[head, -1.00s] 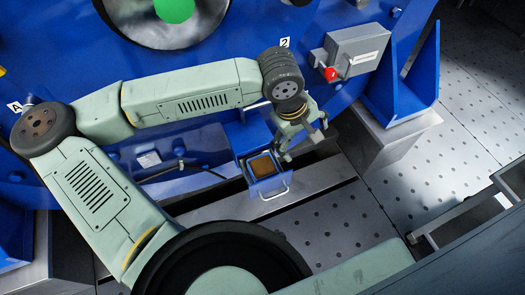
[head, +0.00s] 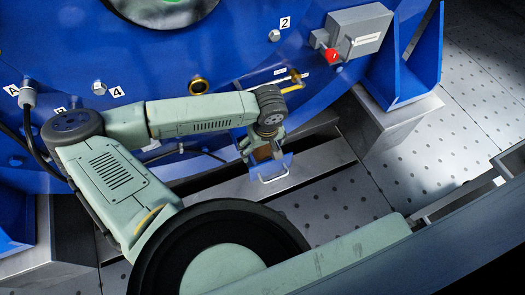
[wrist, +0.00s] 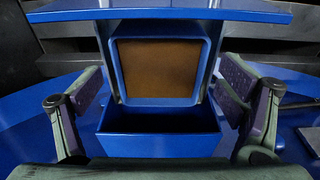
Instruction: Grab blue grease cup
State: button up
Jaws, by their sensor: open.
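The blue grease cup (head: 285,165) is a square blue box with brown grease inside and a pale handle on its front, low on the blue motor housing in the head view. My gripper (head: 262,152) is over it, partly hiding it. In the wrist view the brown grease (wrist: 158,70) shows in a square blue rim, with a dark-topped blue box part below it. My gripper (wrist: 160,100) is open there, one finger on each side of the cup, with gaps on both sides. I cannot tell how deep the fingertips reach.
The blue motor housing (head: 230,45) rises behind the cup. A grey switch box (head: 361,32) with a red knob (head: 332,55) is at upper right. The perforated metal floor (head: 330,207) is clear in front.

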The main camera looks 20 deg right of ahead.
jog(key=shift+w+f, duration=0.1)
jog(key=shift+f, duration=0.4)
jog(key=c, duration=1.2)
